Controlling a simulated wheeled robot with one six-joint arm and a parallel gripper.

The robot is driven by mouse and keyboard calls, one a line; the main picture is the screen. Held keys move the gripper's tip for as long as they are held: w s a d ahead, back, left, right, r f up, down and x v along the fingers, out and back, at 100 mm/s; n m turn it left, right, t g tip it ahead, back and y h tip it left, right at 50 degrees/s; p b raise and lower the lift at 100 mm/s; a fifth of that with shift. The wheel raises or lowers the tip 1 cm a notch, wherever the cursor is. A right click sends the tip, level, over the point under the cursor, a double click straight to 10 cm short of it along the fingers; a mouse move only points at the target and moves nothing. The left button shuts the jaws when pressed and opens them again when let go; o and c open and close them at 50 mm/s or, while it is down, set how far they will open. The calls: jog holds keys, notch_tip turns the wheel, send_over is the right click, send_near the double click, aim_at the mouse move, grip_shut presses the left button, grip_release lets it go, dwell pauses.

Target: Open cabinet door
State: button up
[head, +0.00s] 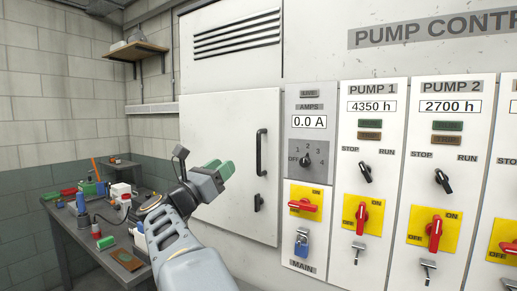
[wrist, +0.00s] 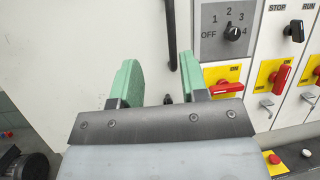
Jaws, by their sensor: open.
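The cabinet door (head: 222,150) is a pale panel at the left of the pump control cabinet, and it looks shut. Its black bar handle (head: 262,152) runs upright near the door's right edge, with a small black latch (head: 258,203) below it. My gripper (head: 222,170) has green finger pads and is open and empty, in front of the door and left of the handle in the head view. In the wrist view the handle (wrist: 172,35) shows beyond the gap between the open fingers (wrist: 160,85). The handle's lower part and the latch are near the fingertips, apart from them as far as I can tell.
Right of the door, the main panel holds a rotary selector (head: 306,160), a red switch (head: 303,207) and a blue padlock (head: 302,240). Pump panels with red switches (head: 362,215) follow. A cluttered workbench (head: 75,232) stands at left, below a wall shelf (head: 136,50).

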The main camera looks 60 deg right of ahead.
jog(key=m+g+p, duration=0.1)
jog(key=m+p, duration=0.1)
jog(key=p, duration=0.4)
send_near(254, 146)
jog(key=s+d+r, duration=0.3)
jog(key=s+r, duration=0.2)
jog(key=shift+s+d+r+n, duration=0.15)
jog(key=shift+d, duration=0.4)
jog(key=shift+s+d+r+n, duration=0.15)
jog(key=shift+s+d+r, duration=0.05)
jog(key=shift+d, duration=0.35)
jog(key=shift+c, duration=0.5)
grip_shut()
